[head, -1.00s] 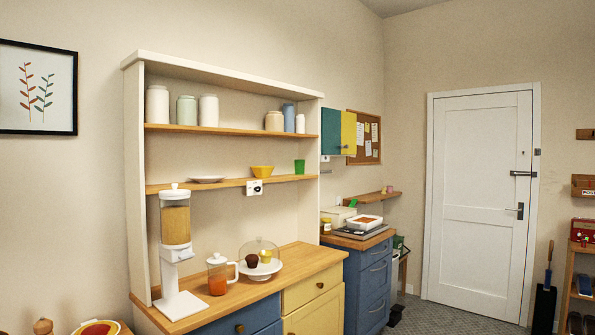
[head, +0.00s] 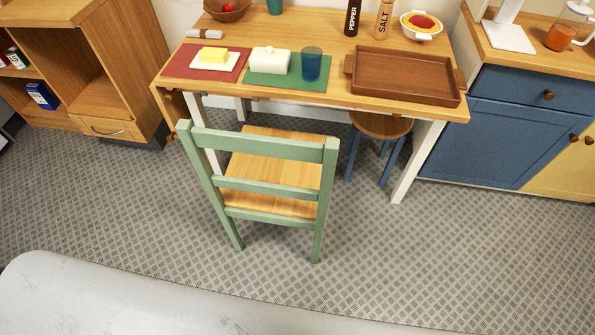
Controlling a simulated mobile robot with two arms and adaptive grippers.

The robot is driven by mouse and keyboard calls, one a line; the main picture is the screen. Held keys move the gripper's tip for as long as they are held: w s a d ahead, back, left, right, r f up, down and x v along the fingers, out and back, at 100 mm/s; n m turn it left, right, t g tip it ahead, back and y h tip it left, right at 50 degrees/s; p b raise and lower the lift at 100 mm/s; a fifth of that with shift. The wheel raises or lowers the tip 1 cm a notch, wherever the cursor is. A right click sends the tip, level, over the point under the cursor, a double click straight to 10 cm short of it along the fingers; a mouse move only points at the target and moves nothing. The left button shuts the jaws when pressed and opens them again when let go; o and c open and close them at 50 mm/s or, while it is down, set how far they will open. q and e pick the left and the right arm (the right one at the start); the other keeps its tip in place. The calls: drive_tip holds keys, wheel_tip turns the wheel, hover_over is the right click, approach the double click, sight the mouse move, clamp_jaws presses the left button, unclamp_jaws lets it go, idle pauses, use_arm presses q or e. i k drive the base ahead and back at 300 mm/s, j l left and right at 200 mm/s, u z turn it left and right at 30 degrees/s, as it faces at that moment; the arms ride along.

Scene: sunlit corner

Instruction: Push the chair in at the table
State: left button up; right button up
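A chair (head: 268,187) with a green frame and a wooden seat stands on the patterned floor in the head view. Its back faces me. Its seat lies in front of the table's near edge, and the far part of the seat comes close to that edge. The wooden table (head: 310,30) with white legs stands behind the chair. Neither of my grippers shows in the head view.
A stool (head: 381,126) with blue legs stands partly under the table, right of the chair. A blue cabinet (head: 470,135) is at right, a wooden shelf unit (head: 120,90) at left. A tray (head: 408,77), placemats and dishes lie on the table. The floor around the chair is clear.

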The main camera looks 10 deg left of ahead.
sight(281, 177)
drive_tip(key=l+u, duration=0.25)
drive_tip(key=u, duration=0.15)
drive_tip(key=k+l+u, duration=0.15)
drive_tip(key=u, duration=0.25)
drive_tip(key=k+l+u, duration=0.1)
drive_tip(key=l+u, duration=0.3)
drive_tip(key=j, duration=0.1)
